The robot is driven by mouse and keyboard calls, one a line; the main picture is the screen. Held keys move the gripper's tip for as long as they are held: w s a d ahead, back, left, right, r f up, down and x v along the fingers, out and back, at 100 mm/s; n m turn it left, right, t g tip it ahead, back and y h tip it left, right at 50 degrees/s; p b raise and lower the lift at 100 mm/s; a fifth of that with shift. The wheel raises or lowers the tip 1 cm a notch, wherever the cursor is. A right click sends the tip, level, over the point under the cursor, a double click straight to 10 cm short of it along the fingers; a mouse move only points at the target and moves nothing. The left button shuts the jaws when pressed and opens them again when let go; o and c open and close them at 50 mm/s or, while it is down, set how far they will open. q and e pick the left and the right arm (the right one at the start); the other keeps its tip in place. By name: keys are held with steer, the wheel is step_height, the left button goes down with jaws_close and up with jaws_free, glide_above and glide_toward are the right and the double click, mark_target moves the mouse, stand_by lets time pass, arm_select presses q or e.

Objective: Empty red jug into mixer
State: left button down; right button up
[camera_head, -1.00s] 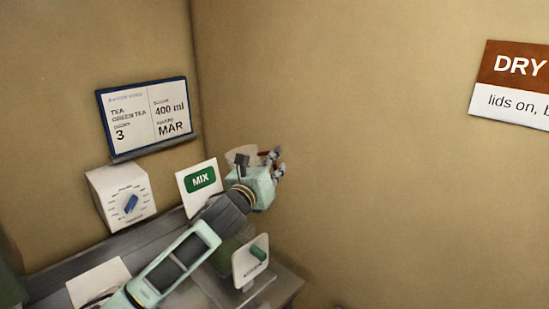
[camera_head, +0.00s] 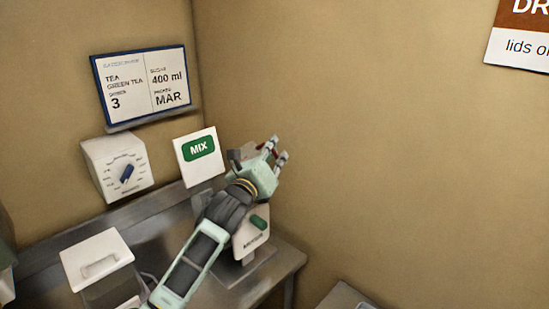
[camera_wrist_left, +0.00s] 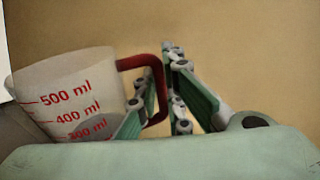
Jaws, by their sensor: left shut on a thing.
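My left gripper (camera_head: 275,150) is shut on the red handle (camera_wrist_left: 155,85) of the jug. The jug (camera_wrist_left: 70,95) is whitish and translucent, with red marks from 300 to 500 ml, and appears somewhat tilted in the left wrist view. A grey patch shows low in it; I cannot tell if that is its contents. In the head view my gripper hides most of the jug. The mixer (camera_head: 250,238), with a green switch on a white panel, stands below the gripper, its bowl mostly hidden by my arm. My right gripper is out of view.
A dial box (camera_head: 118,168) and a blue-framed order board (camera_head: 141,86) are further left. A white-lidded container (camera_head: 97,258) sits on the metal counter (camera_head: 150,232). Walls close off the back and right.

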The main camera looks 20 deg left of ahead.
mark_target(256, 146)
arm_select(q)
steer(key=shift+f+n+b, duration=0.6)
steer(key=shift+n+b, duration=0.1)
steer(key=shift+b, duration=0.1)
steer(key=shift+s+a+r+n+y+b, duration=0.1)
steer(key=shift+a+r+n+y+b, duration=0.15)
steer(key=shift+a+n+b, duration=0.35)
steer(key=shift+r+n+t+y, duration=0.1)
steer(key=shift+n+t+y, duration=0.2)
steer(key=shift+n, duration=0.5)
steer(key=shift+a+r+n, duration=0.25)
steer(key=shift+a+n, duration=0.1)
steer(key=shift+n, duration=0.25)
steer(key=shift+s+a+r+n+y, duration=0.15)
steer(key=shift+a+r+n, duration=0.15)
steer(key=shift+n, duration=0.25)
steer(key=shift+a+r+n+y, duration=0.15)
steer(key=shift+a+n, duration=0.2)
steer(key=shift+n, duration=0.2)
steer(key=shift+s+a+r+n, duration=0.1)
steer(key=shift+a+r+n, duration=0.1)
steer(key=shift+a+n, duration=0.65)
steer(key=a+n+y, duration=0.1)
steer(key=n, duration=0.1)
steer(key=a+n+p, duration=0.1)
steer(key=shift+s+a+r+n+y+p, duration=0.2)
steer(key=shift+a+n+y+p, duration=0.1)
steer(key=shift+a+n+y, duration=0.1)
